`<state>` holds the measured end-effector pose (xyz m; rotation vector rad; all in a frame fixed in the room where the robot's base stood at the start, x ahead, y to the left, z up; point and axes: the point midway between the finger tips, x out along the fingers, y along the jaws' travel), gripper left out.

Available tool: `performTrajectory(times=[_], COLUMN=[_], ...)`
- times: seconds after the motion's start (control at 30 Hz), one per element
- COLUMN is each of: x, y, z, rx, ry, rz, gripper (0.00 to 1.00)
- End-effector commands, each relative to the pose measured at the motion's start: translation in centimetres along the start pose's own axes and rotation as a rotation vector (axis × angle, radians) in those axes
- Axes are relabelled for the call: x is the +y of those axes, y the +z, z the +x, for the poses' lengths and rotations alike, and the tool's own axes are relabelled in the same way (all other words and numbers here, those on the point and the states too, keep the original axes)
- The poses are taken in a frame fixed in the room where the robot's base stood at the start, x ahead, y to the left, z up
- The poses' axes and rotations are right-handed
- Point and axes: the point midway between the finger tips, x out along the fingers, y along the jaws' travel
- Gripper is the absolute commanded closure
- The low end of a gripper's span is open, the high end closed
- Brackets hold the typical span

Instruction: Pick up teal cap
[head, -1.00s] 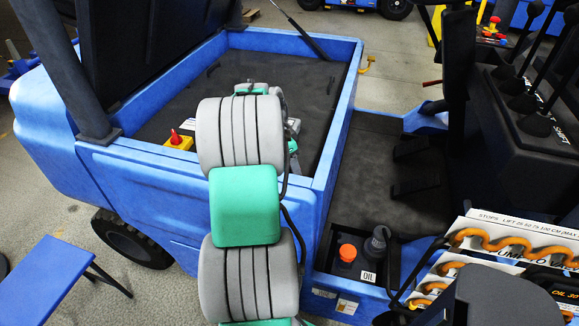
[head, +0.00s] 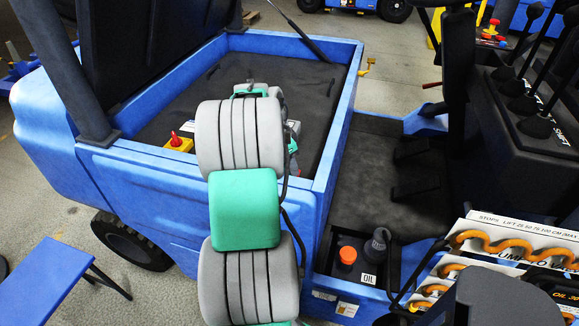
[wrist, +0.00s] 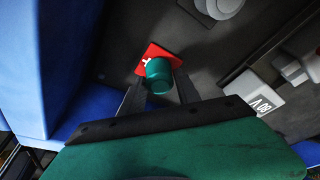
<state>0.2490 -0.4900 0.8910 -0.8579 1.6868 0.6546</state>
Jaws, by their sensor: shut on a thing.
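The teal cap (wrist: 158,72) is a short round cylinder in the middle of the wrist view. My gripper (wrist: 159,84) has its two dark fingers on either side of the cap and is shut on it. A red square plate (wrist: 150,54) with a white mark shows just behind the cap; I cannot tell whether the two touch. In the head view my own arm hides the gripper and the cap; the arm reaches over the open bay (head: 270,88) of the blue vehicle.
The bay's blue rim (head: 341,115) surrounds a dark floor. An orange cap (head: 347,255) and a dark bottle (head: 377,245) stand at right. In the wrist view, a pale block labelled 80 V (wrist: 255,100) lies right of the gripper.

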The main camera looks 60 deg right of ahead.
Motion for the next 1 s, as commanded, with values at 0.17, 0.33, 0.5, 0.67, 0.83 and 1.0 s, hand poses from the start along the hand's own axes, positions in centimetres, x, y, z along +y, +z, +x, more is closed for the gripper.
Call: performTrajectory(times=[0.17, 0.33, 0.5, 0.67, 0.83, 1.0], x=[-0.1, 3.3, 8.0, 11.4, 13.5, 14.1], y=[-0.7, -1.8, -2.6, -3.0, -3.3, -3.3], z=[-2.5, -6.3, -9.4, -10.9, -11.8, -12.0], rx=[0.002, 0.003, 0.002, 0.002, 0.001, 0.000], ry=[-0.006, -0.006, -0.004, -0.003, -0.002, -0.001], rz=[0.002, 0.006, 0.005, 0.005, 0.001, 0.001], gripper=[0.77, 0.77, 0.77, 0.77, 0.77, 0.78])
